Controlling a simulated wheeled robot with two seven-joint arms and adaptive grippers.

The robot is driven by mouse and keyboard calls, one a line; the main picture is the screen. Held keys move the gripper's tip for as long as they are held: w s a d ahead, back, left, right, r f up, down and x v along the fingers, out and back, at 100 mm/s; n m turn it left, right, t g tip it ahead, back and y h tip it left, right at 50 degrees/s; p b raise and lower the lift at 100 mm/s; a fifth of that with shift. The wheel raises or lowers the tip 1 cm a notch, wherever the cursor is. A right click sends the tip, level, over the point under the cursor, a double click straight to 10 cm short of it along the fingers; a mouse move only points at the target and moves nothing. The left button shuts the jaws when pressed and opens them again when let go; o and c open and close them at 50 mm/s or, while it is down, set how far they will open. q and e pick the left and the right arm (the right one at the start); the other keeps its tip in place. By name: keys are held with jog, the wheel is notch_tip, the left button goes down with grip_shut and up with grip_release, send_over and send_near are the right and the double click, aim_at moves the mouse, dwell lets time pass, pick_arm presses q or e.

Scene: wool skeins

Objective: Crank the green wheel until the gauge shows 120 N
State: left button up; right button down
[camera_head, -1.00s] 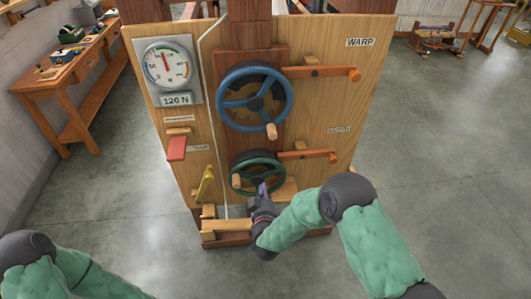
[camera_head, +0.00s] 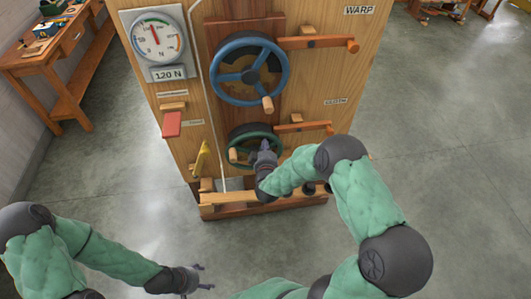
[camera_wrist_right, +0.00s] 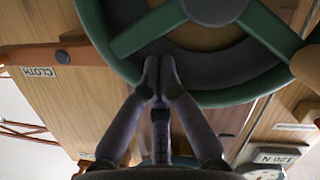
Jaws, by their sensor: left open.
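The green wheel (camera_head: 231,140) is low on the wooden panel, and its wooden handle (camera_head: 233,155) points left. My right gripper (camera_head: 264,146) is in front of the wheel, right of the handle and apart from it. In the right wrist view, its fingertips (camera_wrist_right: 160,68) are together by the wheel's green rim (camera_wrist_right: 225,97), with nothing visible between them; the handle (camera_wrist_right: 306,66) is off to the right. The gauge (camera_head: 157,40) has its red needle up and slightly left, near the green band. The plate (camera_head: 169,75) below reads 120 N. My left gripper (camera_head: 203,281) is open and empty, low in front of the panel.
A larger blue wheel (camera_head: 213,75) with its own wooden handle is above the green one. Wooden levers (camera_head: 345,45) extend right of both wheels. A red block (camera_head: 172,124) and a yellow lever (camera_head: 201,160) are at left. A workbench (camera_head: 60,50) stands far left.

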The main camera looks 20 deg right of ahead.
pick_arm(q)
jog(key=shift+f, duration=0.1)
pick_arm(e)
jog(key=shift+w+d+f, duration=0.1)
jog(key=shift+w+d, duration=0.1)
jog(key=shift+w, duration=0.3)
pick_arm(q)
jog(key=shift+f+b, duration=0.65)
jog(key=shift+b, duration=0.05)
pick_arm(e)
jog(key=shift+s+d+f, duration=0.25)
jog(key=shift+d+f, duration=0.25)
jog(key=shift+f, duration=0.2)
pick_arm(q)
jog(key=shift+s+a, duration=0.1)
